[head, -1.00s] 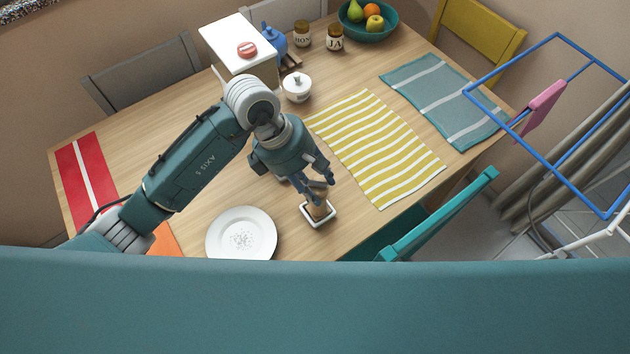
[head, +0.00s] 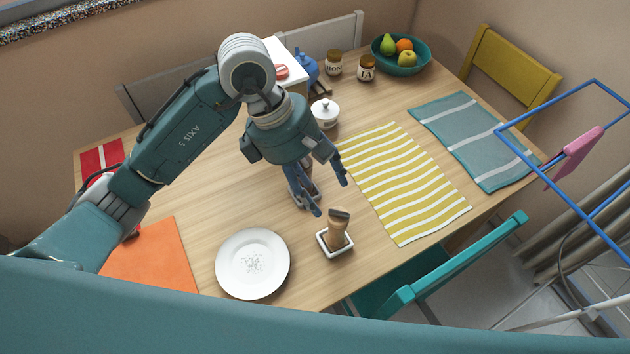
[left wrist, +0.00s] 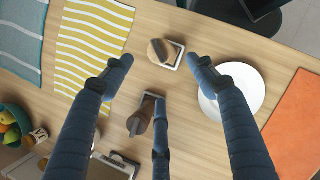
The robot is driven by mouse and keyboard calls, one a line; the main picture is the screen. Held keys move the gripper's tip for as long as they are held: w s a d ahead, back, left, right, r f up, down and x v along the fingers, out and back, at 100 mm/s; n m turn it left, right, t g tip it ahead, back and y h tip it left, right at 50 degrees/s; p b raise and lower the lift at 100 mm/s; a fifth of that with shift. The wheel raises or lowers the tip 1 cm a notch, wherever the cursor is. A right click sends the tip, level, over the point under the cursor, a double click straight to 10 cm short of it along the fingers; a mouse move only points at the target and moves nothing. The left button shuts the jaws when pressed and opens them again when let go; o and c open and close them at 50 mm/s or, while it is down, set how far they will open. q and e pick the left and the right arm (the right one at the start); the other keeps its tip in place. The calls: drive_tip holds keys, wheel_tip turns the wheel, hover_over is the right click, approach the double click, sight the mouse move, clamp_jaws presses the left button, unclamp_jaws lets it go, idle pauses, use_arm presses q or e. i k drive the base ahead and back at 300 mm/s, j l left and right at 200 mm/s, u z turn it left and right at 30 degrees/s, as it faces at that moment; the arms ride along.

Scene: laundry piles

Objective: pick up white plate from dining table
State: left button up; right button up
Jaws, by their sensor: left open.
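The white plate (head: 252,264) lies flat on the dining table (head: 200,200), near its front edge, with a speckled grey pattern at its centre. My left gripper (head: 333,198) is open and empty above the table, behind and to the right of the plate, apart from it. In the left wrist view the plate (left wrist: 232,92) shows at the right, partly hidden by a finger of my left gripper (left wrist: 158,75). My right gripper is not in view.
An orange mat (head: 150,258) lies left of the plate, a yellow striped mat (head: 405,182) to the right. A brown item (left wrist: 140,118) stands under my left gripper. A teal chair (head: 440,270) is at the front edge. A white lidded pot (head: 324,113) stands farther back.

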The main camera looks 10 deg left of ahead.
sight(253, 262)
drive_tip(key=k+l, duration=0.15)
drive_tip(key=k, duration=0.6)
drive_tip(key=k+l, duration=0.1)
drive_tip(key=k, duration=0.65)
